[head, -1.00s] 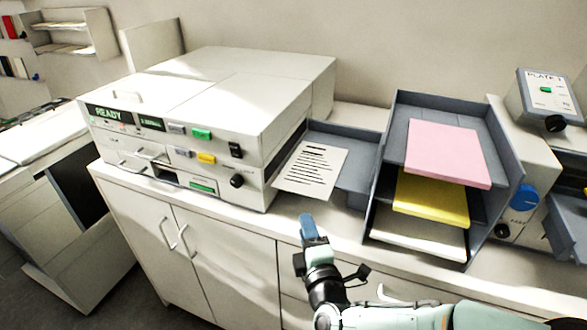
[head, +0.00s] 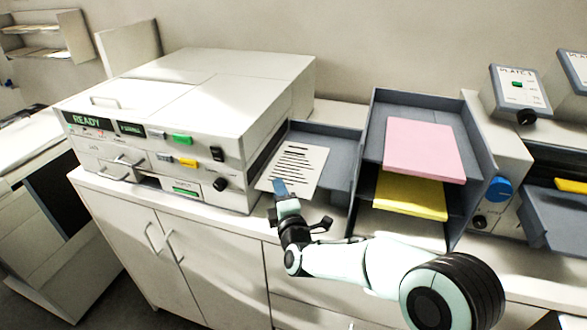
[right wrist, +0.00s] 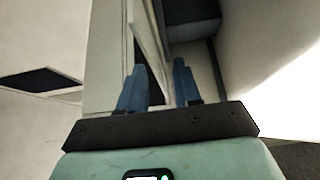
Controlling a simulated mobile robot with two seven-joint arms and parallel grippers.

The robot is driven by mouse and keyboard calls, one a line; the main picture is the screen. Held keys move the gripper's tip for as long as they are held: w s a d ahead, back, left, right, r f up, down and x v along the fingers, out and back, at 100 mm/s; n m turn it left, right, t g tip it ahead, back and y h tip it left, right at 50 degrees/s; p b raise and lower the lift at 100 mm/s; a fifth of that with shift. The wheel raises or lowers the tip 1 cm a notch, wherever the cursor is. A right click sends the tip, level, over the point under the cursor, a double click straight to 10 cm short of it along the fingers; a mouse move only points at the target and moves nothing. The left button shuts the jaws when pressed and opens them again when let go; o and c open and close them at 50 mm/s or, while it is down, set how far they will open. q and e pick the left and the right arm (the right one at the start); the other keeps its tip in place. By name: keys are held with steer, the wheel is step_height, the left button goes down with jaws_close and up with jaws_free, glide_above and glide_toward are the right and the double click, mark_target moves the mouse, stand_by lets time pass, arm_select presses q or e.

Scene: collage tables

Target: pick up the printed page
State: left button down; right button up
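The printed page (head: 300,163), white with black lines, lies on the grey output tray (head: 340,178) to the right of the printer. Its near end sticks out toward the front. My right gripper (head: 279,186) is at the near edge of the page, its blue fingertips overlapping it in the head view. In the right wrist view the two blue fingers (right wrist: 159,72) are apart. A pale sheet-like edge, probably the page (right wrist: 150,35), reaches toward the gap between them; I cannot tell whether they touch it. My left gripper is not in view.
The printer (head: 190,115) reads READY and stands close left of the page. A grey stacked tray (head: 480,150) with pink (head: 425,148) and yellow paper (head: 410,195) stands to the right. The cabinet's counter edge runs below my right gripper.

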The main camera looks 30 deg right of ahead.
steer(key=shift+s, duration=0.1)
jaws_close()
